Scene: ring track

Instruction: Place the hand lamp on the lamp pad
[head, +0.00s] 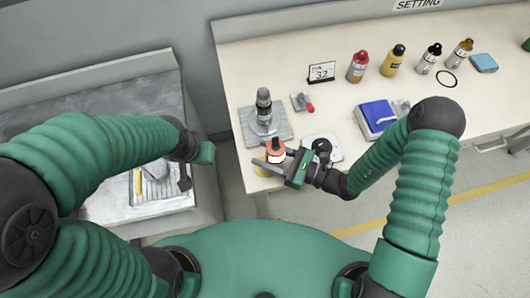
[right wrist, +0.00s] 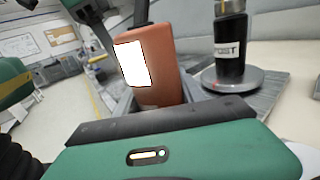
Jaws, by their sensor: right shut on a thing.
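The hand lamp (head: 274,150) is an orange body with a white panel, above the front left part of the bench. In the right wrist view the lamp (right wrist: 168,82) stands slightly tilted between the jaws. My right gripper (head: 280,164) is shut on it. A yellow patch (head: 261,170) shows beside the gripper at the bench's front edge, partly hidden; I cannot tell if it is the lamp pad. Whether the lamp touches the bench is hidden. My left gripper (head: 204,153) is over the grey side table, and its jaws do not show clearly.
A dark cylinder (head: 264,106) stands on a grey plate (head: 246,124) behind the lamp. A white round item (head: 333,152), a blue box (head: 376,114) and a red-handled tool (head: 304,103) are near. Several bottles stand at the back.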

